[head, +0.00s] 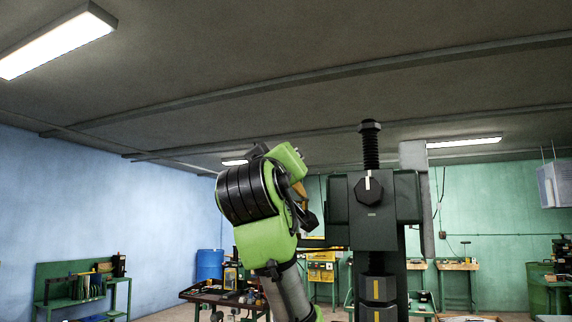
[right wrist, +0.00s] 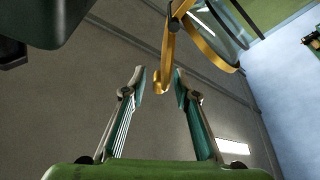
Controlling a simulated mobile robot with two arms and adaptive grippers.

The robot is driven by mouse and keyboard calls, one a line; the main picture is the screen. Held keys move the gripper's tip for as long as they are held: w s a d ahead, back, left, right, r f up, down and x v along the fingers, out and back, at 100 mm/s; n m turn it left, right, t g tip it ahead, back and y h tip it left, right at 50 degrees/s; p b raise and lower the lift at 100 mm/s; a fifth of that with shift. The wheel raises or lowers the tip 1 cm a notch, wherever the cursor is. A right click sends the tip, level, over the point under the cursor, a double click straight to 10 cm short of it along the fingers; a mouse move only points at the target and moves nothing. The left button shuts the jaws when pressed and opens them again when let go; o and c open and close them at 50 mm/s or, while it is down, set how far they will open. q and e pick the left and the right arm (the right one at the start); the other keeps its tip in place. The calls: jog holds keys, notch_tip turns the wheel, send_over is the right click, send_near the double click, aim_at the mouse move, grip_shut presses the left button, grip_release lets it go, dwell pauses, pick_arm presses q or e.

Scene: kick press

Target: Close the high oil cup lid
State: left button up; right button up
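The high oil cup (right wrist: 216,47) shows at the top of the right wrist view as brass bands around a clear, glassy part. A slim curved brass piece (right wrist: 163,75) hangs from it; I cannot tell for certain whether this is the lid. My right gripper (right wrist: 160,78) is open, with one fingertip on each side of the brass piece's lower end. I see no clear contact. In the head view, a bit of brass (head: 300,190) shows behind my green arm, which hides most of the cup and gripper. My left gripper is not in view.
The dark press (head: 372,210) stands just right of my arm, with a threaded screw rising from its top. A dark press part (right wrist: 75,20) fills the upper left of the right wrist view. Workbenches (head: 85,285) and a blue barrel (head: 210,264) stand farther back.

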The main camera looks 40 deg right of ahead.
jog(key=v, duration=1.2)
